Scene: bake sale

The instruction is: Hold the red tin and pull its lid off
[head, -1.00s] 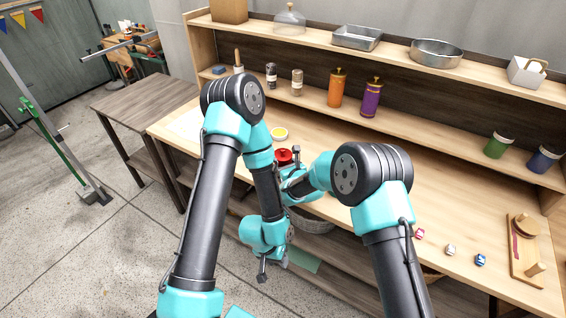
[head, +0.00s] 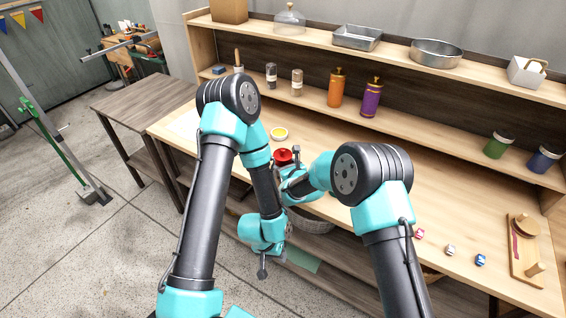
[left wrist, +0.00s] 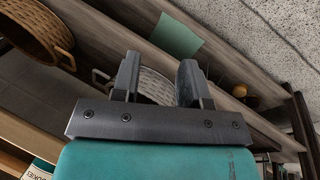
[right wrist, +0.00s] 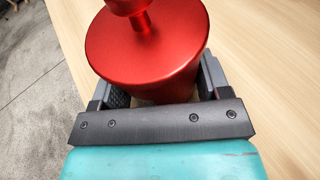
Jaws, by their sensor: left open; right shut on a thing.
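The red tin (head: 283,157) stands at the front edge of the workbench, mostly hidden behind my arms in the head view. In the right wrist view the red tin (right wrist: 165,82) fills the space between the fingers, its flat lid (right wrist: 140,48) and round knob on top. The lid is on the tin. My right gripper (right wrist: 163,88) is shut on the tin's body below the lid. My left gripper (head: 262,268) is low in front of the bench, apart from the tin. In the left wrist view its fingers (left wrist: 159,82) are open and empty.
A wicker basket (left wrist: 35,28) and a pale basket (left wrist: 155,85) sit on the shelf below the bench top, near my left gripper. A green sheet (left wrist: 177,36) lies there too.

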